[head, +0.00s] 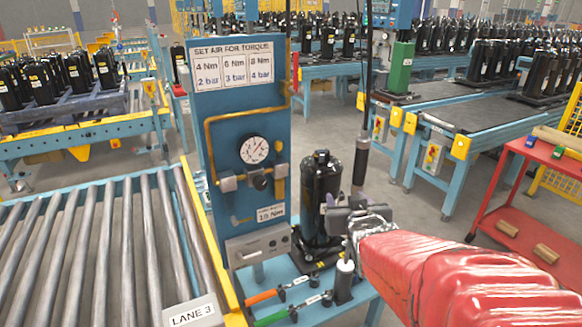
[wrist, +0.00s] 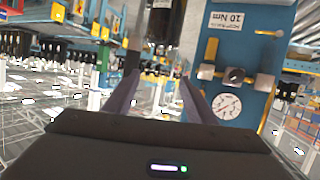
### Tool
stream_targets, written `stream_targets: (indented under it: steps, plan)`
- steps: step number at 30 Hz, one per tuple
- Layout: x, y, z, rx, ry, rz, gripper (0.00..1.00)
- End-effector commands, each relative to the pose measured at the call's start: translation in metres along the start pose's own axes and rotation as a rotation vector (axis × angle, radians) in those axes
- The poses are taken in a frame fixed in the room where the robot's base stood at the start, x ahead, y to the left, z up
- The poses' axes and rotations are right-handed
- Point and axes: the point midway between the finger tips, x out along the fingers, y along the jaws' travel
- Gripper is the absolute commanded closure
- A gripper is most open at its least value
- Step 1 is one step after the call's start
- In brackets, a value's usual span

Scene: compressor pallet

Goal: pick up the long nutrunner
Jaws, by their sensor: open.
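A slim dark tool, which looks like the long nutrunner (head: 361,160), hangs upright on a cable in the head view. Its lower end reaches down behind my gripper (head: 352,212). My gripper is open, at the end of the red-sleeved arm, beside a black compressor (head: 319,190). In the wrist view, which looks upside down, my gripper (wrist: 157,85) has its two fingers apart. A dark upright shape (wrist: 132,58) shows near the left fingertip, and I cannot tell whether it is the tool or whether it sits between the fingers.
A blue panel (head: 200,125) with a gauge stands left of the compressor. Tools with orange (head: 262,297) and green (head: 272,319) handles lie on the blue table below. A white-topped bottle (head: 344,284) stands close under my gripper. A roller conveyor (head: 100,250) is at left, a red cart (head: 515,195) at right.

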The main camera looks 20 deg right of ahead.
Motion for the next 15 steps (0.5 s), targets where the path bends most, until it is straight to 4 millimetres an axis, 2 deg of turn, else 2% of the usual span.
stream_targets:
  steps: [3,9,15]
  plan:
    - [0.013,0.024,-0.004,0.016,0.084,0.015,0.49]
    - [0.023,0.056,-0.012,0.044,0.231,0.018,0.49]
    - [0.023,0.072,-0.017,0.059,0.319,0.010,0.49]
